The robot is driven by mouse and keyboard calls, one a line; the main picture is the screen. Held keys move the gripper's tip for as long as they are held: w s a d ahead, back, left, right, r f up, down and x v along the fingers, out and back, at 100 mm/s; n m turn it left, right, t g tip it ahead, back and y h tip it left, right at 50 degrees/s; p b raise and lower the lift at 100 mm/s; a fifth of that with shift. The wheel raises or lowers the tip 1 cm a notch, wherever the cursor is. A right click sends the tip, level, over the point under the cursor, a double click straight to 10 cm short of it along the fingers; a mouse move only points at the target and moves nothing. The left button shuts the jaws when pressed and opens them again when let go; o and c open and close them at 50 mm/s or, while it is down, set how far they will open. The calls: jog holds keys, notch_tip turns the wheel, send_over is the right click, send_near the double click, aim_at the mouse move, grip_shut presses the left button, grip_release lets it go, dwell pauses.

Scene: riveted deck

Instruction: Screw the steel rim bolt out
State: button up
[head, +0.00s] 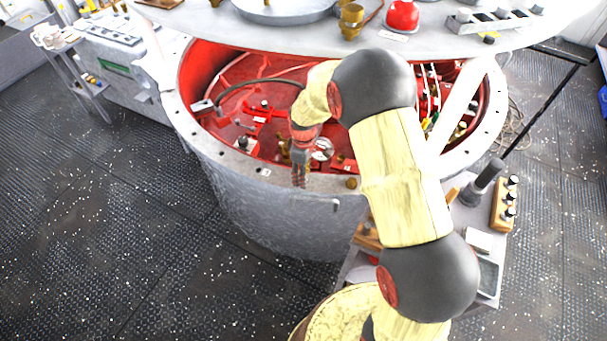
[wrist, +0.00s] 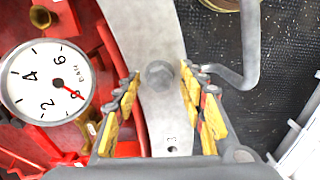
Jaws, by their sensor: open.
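The steel rim bolt (wrist: 160,75) has a grey head and sits on the pale metal rim (wrist: 150,25) of the round vessel. In the wrist view it lies between the tips of my open gripper (wrist: 162,84), with a gap on either side and nothing held. The yellow-padded fingers point down at the rim. In the head view my gripper (head: 299,182) is over the near rim (head: 225,158), and I cannot make out the bolt there. The bolt's shank is hidden.
A white dial gauge (wrist: 47,82) stands inside the red vessel, left of the fingers. A grey bent handle (wrist: 245,65) is outside the rim on the right. A brass fitting (head: 351,183) sits along the rim. A round tabletop (head: 275,35) overhangs the far side.

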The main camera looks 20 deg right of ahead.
jog(key=shift+r, duration=0.1)
notch_tip(320, 180, up, 7)
jog(key=shift+r, duration=0.15)
dwell(0.5)
dwell(0.4)
